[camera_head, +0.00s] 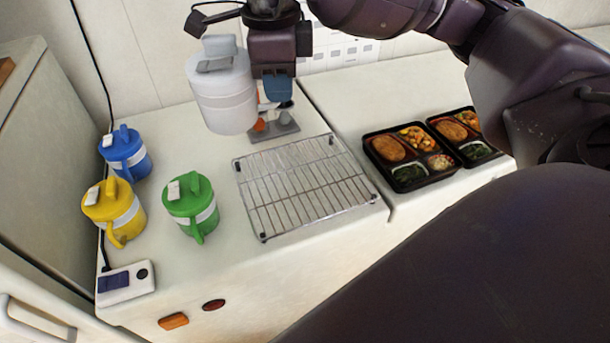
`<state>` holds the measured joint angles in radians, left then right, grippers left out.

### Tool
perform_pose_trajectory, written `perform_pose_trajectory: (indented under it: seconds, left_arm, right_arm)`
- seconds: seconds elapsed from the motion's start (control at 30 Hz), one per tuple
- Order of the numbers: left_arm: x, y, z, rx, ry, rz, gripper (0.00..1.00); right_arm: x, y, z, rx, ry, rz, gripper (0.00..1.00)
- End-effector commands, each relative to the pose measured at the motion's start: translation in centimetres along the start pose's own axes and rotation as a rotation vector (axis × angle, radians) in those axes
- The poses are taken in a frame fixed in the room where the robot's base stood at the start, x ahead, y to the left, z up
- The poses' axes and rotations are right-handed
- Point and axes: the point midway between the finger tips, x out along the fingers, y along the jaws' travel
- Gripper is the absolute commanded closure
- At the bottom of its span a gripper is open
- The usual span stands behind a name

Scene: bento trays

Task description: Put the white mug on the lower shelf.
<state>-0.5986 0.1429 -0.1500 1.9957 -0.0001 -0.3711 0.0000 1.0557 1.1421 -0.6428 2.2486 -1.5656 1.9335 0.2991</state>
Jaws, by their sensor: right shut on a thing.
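The white mug (222,92) has a lid and hangs upright above the counter, left of the wire rack, at the top of the head view. My right gripper (277,92) comes down from the top, at the mug's right side, and is shut on it. The mug's handle is hidden by the gripper. A low wire rack (345,178) stands on the counter, below and right of the mug, with nothing on it. I cannot tell whether it is the lower shelf; no other shelf shows clearly. My left gripper is not in view.
Blue (126,153), yellow (114,212) and green (191,207) lidded mugs stand at the left of the counter (190,262). A grey stand (275,128) with small items is behind the rack. Two bento trays (408,184) (476,158) lie at the right.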

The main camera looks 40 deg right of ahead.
Motion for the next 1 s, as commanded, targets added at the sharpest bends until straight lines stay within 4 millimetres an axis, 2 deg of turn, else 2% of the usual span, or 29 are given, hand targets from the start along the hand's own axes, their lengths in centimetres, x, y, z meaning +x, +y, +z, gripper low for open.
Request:
perform_pose_trajectory:
  seconds: [1.0]
  left_arm:
    - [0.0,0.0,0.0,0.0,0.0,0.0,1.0]
  right_arm:
    - [-0.2,1.6,-1.8,1.365,0.084,0.091,1.0]
